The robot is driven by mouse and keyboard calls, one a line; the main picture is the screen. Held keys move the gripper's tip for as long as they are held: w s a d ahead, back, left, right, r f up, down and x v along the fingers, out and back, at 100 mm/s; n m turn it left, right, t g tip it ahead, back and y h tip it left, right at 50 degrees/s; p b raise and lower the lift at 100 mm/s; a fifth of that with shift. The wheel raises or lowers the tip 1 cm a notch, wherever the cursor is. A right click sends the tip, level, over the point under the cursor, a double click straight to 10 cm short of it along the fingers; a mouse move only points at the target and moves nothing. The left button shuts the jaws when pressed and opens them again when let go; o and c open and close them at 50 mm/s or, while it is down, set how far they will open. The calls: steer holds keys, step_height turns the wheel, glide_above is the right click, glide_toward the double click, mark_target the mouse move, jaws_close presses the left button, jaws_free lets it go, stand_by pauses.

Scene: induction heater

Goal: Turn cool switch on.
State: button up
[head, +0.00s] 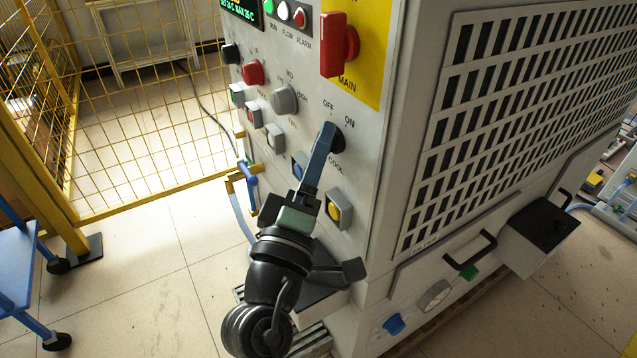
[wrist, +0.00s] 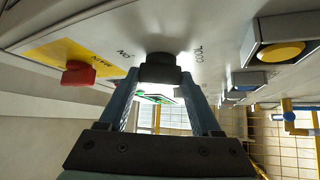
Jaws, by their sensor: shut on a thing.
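The cool switch is a black rotary knob (head: 338,143) on the grey front panel, between the OFF and ON labels above and the COOL label below. In the wrist view the knob (wrist: 160,70) sits between my two blue fingers. My gripper (head: 324,140) reaches up to the panel from below and is shut on the knob, with a finger on each side of it. In the head view my fingers hide most of the knob, so its pointer direction cannot be read.
The red MAIN switch (head: 338,45) on its yellow plate is above. A grey MED/HIGH knob (head: 284,99), a yellow button (head: 335,210) and a blue button (head: 299,166) are close by. A yellow mesh fence (head: 150,110) stands left; open floor lies below it.

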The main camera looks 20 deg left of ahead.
steer(key=shift+f+m+t+b, duration=0.1)
steer(key=shift+m+t+b, duration=0.35)
steer(key=shift+b, duration=1.15)
steer(key=o, duration=1.4)
steer(key=b+v, duration=0.2)
steer(key=v, duration=1.1)
steer(key=shift+a+r+b, duration=0.2)
steer(key=shift+b, duration=0.1)
